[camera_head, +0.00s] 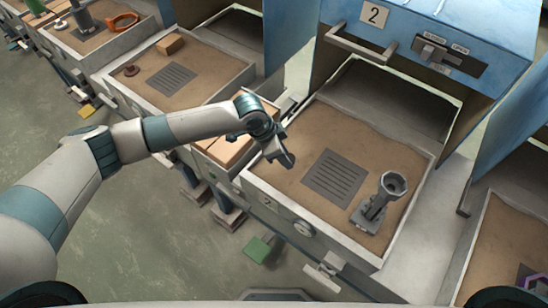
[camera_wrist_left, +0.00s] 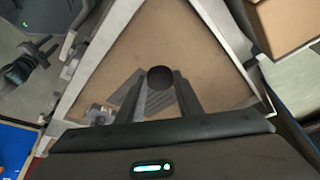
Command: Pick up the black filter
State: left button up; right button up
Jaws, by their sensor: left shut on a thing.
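The black filter (camera_wrist_left: 160,77) is a dark round disc between my left fingertips in the left wrist view. My left gripper (camera_head: 285,159) is shut on it, above the left part of the sand-coloured tray numbered 2 (camera_head: 262,192). The left gripper also shows in the wrist view (camera_wrist_left: 160,92), with a finger on each side of the disc. In the head view I cannot make out the filter; the gripper seems to hide it. My right gripper is not in view.
A grey slotted plate (camera_head: 334,178) and a grey stand with a cup-like top (camera_head: 393,184) are in the tray, right of the gripper. A blue cabinet (camera_head: 470,25) with an open front rises behind. Wooden blocks (camera_head: 232,150) are just left; another tray (camera_head: 140,86) lies further left.

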pick_arm(q)
jog(key=s+d+r+b, duration=0.1)
jog(key=s+d+r, duration=0.3)
jog(key=d, duration=0.2)
jog(key=shift+d+r+b, duration=0.15)
jog(key=shift+r+b, duration=0.1)
jog(key=shift+b, duration=0.15)
jog(key=a+r+n+t+y, duration=0.1)
jog(key=a+r+n, duration=0.4)
jog(key=a, duration=0.4)
jog(key=w+a+r+n+t+y, duration=0.1)
jog(key=a+r+n+y, duration=0.1)
jog(key=a+r+n, duration=0.3)
jog(key=w+a+r+n+t+y, duration=0.1)
jog(key=a+r+n, duration=0.4)
jog(key=a+r, duration=0.4)
jog(key=a, duration=0.6)
jog(key=shift+r, duration=0.2)
jog(key=shift+w, duration=0.1)
